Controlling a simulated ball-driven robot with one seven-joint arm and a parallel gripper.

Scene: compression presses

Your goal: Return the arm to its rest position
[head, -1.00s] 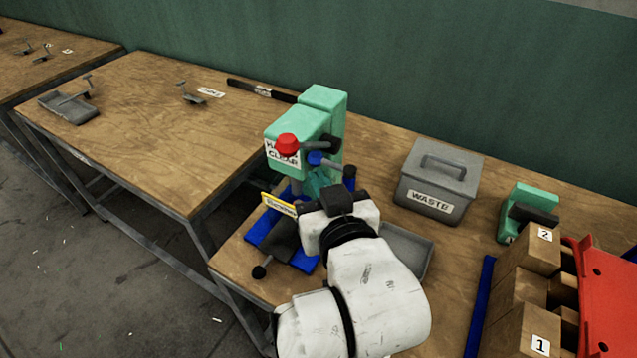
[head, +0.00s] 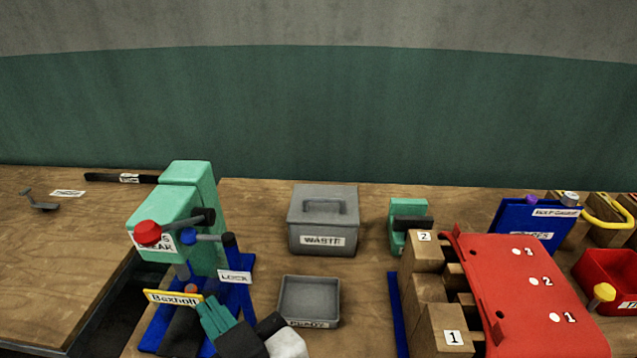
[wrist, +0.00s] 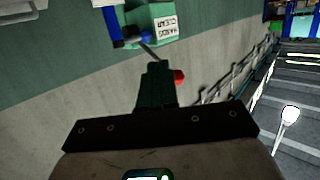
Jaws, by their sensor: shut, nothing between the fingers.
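My gripper (head: 209,306) is at the bottom left of the head view, with its teal fingers together and nothing between them. It is in front of the green press (head: 177,215), close to the yellow sign (head: 173,297); I cannot tell whether it touches anything. In the wrist view the closed fingers (wrist: 154,72) point toward the press (wrist: 160,25), which has a white label. A red knob (wrist: 179,76) shows just beside the fingers. Most of my arm is outside the head view, below its bottom edge.
A grey waste bin (head: 323,240) and a shallow grey tray (head: 309,300) stand right of the press. Further right are wooden blocks (head: 425,300), a red sloped panel (head: 530,300) and a small green device (head: 408,212). Bare bench lies between press and bin.

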